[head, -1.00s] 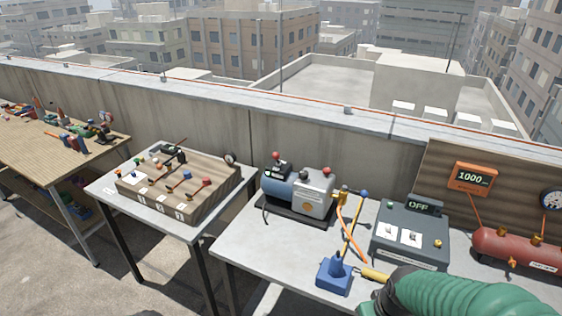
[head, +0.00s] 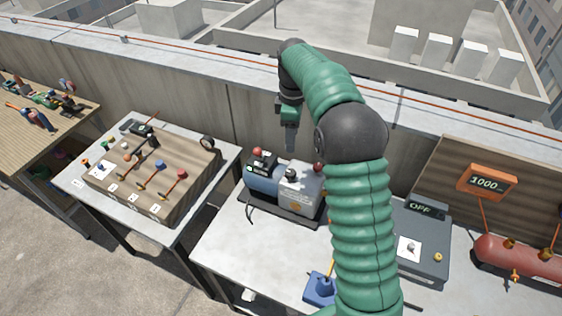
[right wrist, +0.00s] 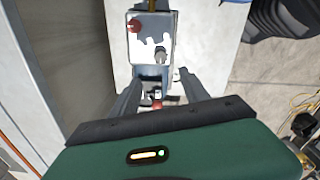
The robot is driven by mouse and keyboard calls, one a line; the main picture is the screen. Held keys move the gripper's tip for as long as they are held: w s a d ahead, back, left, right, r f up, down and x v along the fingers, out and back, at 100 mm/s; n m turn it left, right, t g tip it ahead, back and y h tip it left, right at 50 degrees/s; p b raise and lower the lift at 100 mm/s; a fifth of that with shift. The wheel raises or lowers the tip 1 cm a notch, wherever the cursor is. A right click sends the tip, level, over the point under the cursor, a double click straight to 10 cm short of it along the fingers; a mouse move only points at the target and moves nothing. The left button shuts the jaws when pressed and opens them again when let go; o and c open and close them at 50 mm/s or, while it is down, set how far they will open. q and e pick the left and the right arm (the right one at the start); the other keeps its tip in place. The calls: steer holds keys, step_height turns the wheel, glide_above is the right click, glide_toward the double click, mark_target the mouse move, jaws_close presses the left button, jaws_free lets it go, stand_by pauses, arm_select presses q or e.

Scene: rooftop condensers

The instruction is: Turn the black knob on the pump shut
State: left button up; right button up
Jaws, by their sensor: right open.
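The pump (head: 300,194) stands on the grey table, with a blue motor at its left and a silver box at its right. A small dark knob (head: 291,173) is on top of the silver box; in the right wrist view the dark knob (right wrist: 161,57) stands just beyond the fingers. My right gripper (head: 291,148) points down above the pump, a little over the knob and apart from it. Its two fingers (right wrist: 159,78) are spread with nothing held between them. My left gripper is not in view.
Red knobs (head: 257,152) and (head: 319,167) stick up beside the dark one. My right arm hides part of the table and the pump's right side. A grey box reading OFF (head: 425,240), a blue block (head: 320,289) and a red tank (head: 520,258) are nearby. A wall stands behind.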

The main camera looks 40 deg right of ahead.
mark_target(291, 172)
steer(key=f, duration=0.5)
steer(key=f+p, duration=0.1)
steer(key=f, duration=0.3)
steer(key=d+f, duration=0.1)
steer(key=f, duration=0.4)
steer(key=shift+d+f, duration=0.1)
steer(key=shift+f, duration=0.55)
steer(key=shift+s, duration=0.1)
steer(key=shift+a, duration=0.55)
steer(key=shift+a+r, duration=0.2)
steer(key=shift+a, duration=0.4)
steer(key=shift+c, duration=0.6)
steer(key=shift+a, duration=0.1)
steer(key=shift+c, duration=2.3)
steer(key=shift+d+f, duration=0.15)
steer(key=shift+d, duration=0.3)
steer(key=shift+c, duration=1.4)
steer(key=shift+d, duration=0.35)
jaws_close()
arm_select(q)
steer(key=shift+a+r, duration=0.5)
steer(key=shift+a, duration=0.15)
arm_select(e)
steer(key=shift+a, duration=0.2)
